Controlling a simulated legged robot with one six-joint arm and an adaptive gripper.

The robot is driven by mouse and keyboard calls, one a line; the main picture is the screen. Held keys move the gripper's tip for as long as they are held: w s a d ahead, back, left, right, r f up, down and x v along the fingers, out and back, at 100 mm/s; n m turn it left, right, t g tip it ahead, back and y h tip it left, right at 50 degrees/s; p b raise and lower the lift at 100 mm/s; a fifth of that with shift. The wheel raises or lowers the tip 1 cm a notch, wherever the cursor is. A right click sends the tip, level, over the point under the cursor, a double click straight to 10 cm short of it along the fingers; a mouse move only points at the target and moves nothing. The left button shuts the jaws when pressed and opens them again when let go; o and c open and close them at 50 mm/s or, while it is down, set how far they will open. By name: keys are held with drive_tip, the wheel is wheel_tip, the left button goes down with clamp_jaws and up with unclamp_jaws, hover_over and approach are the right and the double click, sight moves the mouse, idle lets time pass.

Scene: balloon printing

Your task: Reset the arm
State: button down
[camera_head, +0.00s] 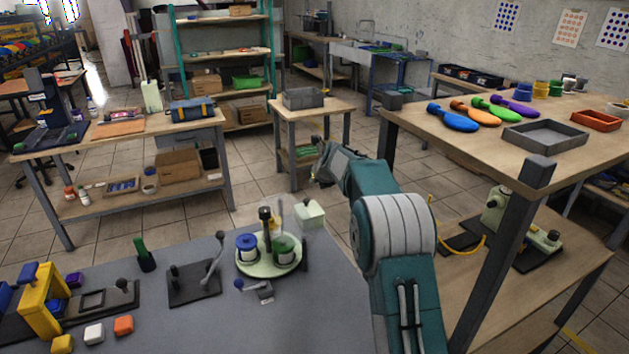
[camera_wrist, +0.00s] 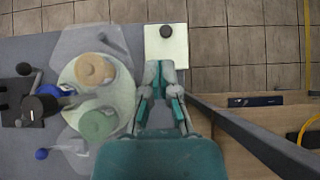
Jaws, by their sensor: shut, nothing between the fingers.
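My gripper (camera_wrist: 160,72) shows in the wrist view with its grey and teal fingers together and nothing between them. It points toward the pale green box (camera_wrist: 166,47) with a dark knob, at the edge of the grey table. I cannot tell the height between them. In the head view my teal and grey arm rises from the bottom right and bends left; its fingers are not clear there. The same pale box (camera_head: 309,214) stands below the arm's end in that view.
A round pale green stand (camera_head: 268,262) with coloured jars is left of my gripper. A black press (camera_head: 193,284) and yellow frame (camera_head: 42,303) stand further left. On the right, a wooden table (camera_head: 470,135) holds coloured balloon-shaped paddles (camera_head: 475,111) and a grey tray (camera_head: 546,136).

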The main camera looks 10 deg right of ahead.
drive_tip(key=s+a+r+n+g, duration=0.1)
drive_tip(key=s+a+r+n, duration=0.1)
drive_tip(key=s+r+n, duration=0.55)
drive_tip(key=s+a+r+n, duration=0.15)
drive_tip(key=s+n, duration=0.25)
drive_tip(key=s, duration=0.6)
drive_tip(key=s+a+r+n+g, duration=0.1)
drive_tip(key=s+r+n, duration=0.45)
drive_tip(key=s, duration=0.25)
drive_tip(key=s+f+n+h, duration=0.1)
drive_tip(key=s+f+n, duration=0.2)
drive_tip(key=s+n, duration=0.5)
drive_tip(key=s+f+n+g, duration=0.1)
drive_tip(key=s+f+n, duration=0.3)
drive_tip(key=s, duration=1.5)
drive_tip(key=n, duration=0.4)
drive_tip(key=shift+s+a+f+n+h, duration=0.2)
drive_tip(key=shift+s+a+n+h, duration=0.05)
drive_tip(key=shift+s+n+h, duration=0.15)
